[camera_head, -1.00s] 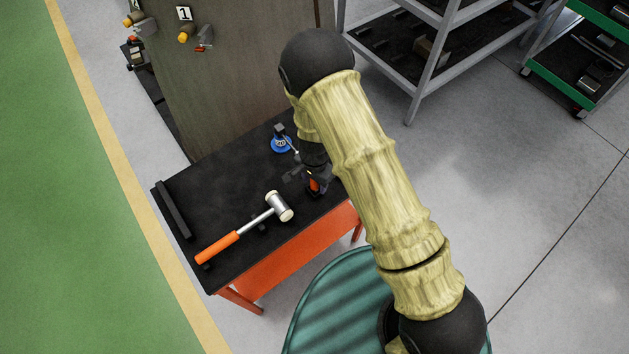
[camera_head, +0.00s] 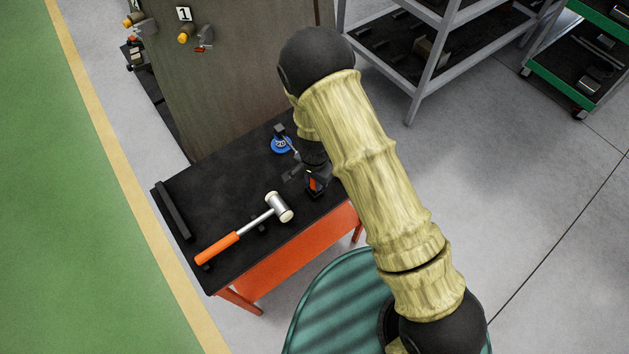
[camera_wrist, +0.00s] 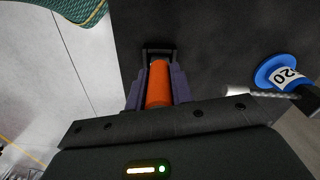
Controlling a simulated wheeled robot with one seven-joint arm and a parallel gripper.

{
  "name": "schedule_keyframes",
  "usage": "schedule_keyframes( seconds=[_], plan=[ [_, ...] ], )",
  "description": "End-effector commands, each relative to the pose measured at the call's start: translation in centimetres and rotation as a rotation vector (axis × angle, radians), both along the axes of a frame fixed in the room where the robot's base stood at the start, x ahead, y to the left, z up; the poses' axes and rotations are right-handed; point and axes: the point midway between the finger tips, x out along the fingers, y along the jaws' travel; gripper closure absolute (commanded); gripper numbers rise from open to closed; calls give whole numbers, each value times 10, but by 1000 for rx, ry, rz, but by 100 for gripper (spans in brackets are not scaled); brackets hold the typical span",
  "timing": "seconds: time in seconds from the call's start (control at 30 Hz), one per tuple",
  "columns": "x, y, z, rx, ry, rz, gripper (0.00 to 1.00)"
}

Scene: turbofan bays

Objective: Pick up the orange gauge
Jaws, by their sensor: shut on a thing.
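The orange gauge (camera_wrist: 158,85) is an orange cylinder, seen between the two fingers of my gripper (camera_wrist: 157,92) in the wrist view. The fingers are shut on it, one on each side. In the head view the gauge shows as a small orange patch (camera_head: 314,184) at my gripper (camera_head: 317,180), over the right end of the black-topped bench (camera_head: 215,195). My arm and gripper hide much of it there. I cannot tell whether it touches the bench top.
A mallet with an orange handle (camera_head: 217,248) lies on the bench, left of my gripper. A blue round item (camera_head: 281,145) stands behind it; its tag reads 20 in the wrist view (camera_wrist: 283,76). A brown panel (camera_head: 235,80) rises behind the bench. A grey shelf rack (camera_head: 425,75) stands at back right.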

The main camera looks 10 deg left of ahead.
Motion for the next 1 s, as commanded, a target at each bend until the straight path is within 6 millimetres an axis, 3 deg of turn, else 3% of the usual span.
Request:
schedule_keyframes(
  seconds=[0.53, 0.7, 1.0],
  plan=[
    [0, 1, 83, 2, -3, 2, 100],
    [0, 0, 93, 0, 0, 0, 100],
    [0, 0, 94, -1, 0, 0, 100]
  ],
)
